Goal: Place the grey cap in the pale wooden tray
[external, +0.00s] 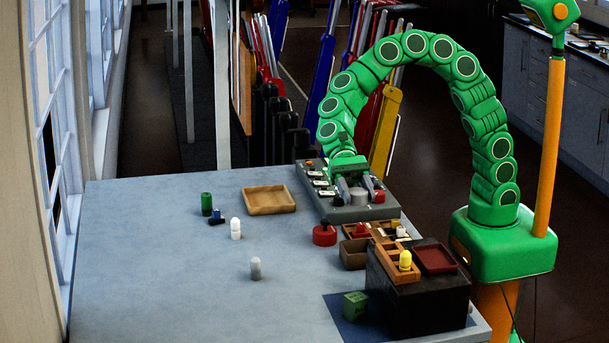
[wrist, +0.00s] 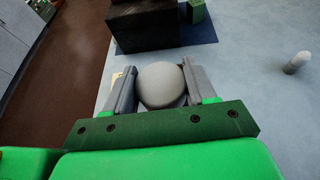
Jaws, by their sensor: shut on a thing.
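The grey cap (wrist: 161,86) is round and sits between the two grey fingers of my gripper (wrist: 158,78) in the wrist view. In the external view my gripper (external: 357,193) points down over the right part of the lever frame (external: 362,213), shut on the grey cap (external: 358,197). I cannot tell whether the cap touches the frame beneath. The pale wooden tray (external: 270,210) lies on the blue-grey table, left of the frame and apart from my gripper. It looks empty. The tray is out of the wrist view.
A red round knob (external: 324,235) stands between tray and black block (external: 415,295). A green cylinder (external: 207,203), white bottle (external: 236,229) and grey cylinder (external: 256,269) stand on the table. A green cube (external: 355,304) sits by the block. The table's front left is clear.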

